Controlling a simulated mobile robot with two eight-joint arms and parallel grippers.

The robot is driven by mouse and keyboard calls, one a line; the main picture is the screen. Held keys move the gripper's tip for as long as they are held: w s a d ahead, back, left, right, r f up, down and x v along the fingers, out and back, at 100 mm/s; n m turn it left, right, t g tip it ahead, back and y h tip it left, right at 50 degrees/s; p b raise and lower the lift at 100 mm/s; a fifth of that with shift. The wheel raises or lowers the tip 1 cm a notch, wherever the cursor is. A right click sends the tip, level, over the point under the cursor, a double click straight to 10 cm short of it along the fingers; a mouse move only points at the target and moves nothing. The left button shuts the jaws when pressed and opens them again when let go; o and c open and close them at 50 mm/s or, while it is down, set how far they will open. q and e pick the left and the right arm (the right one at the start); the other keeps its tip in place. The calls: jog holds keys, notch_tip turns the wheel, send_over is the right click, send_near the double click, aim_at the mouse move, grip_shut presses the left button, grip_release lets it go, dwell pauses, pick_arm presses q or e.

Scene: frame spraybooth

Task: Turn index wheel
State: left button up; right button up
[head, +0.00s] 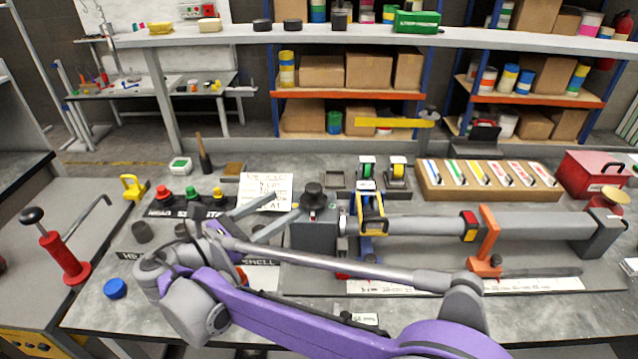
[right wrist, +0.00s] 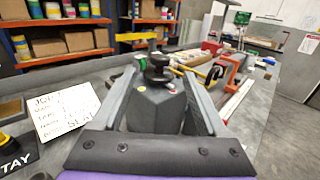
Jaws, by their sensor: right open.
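A black knob-like wheel (head: 313,190), which I take for the index wheel, sits on top of a grey box (head: 314,233) at the left end of a long grey tube. In the right wrist view the wheel (right wrist: 158,68) stands centrally between the fingertips, above the grey box (right wrist: 156,108). My right gripper (head: 291,203) is open, its two grey fingers pointing at the box from the left. In the right wrist view its fingers (right wrist: 159,76) appear on either side of the box and wheel. I cannot tell whether they touch. My left gripper is not in view.
The grey tube (head: 420,225) runs right through an orange clamp (head: 486,240). A tray of coloured strips (head: 487,180) and a red toolbox (head: 595,174) stand at right.

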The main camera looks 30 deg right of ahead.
aim_at(307, 191)
jog(key=x, duration=0.9)
jog(key=shift+w+d, duration=0.1)
jog(key=shift+d, duration=0.3)
grip_shut()
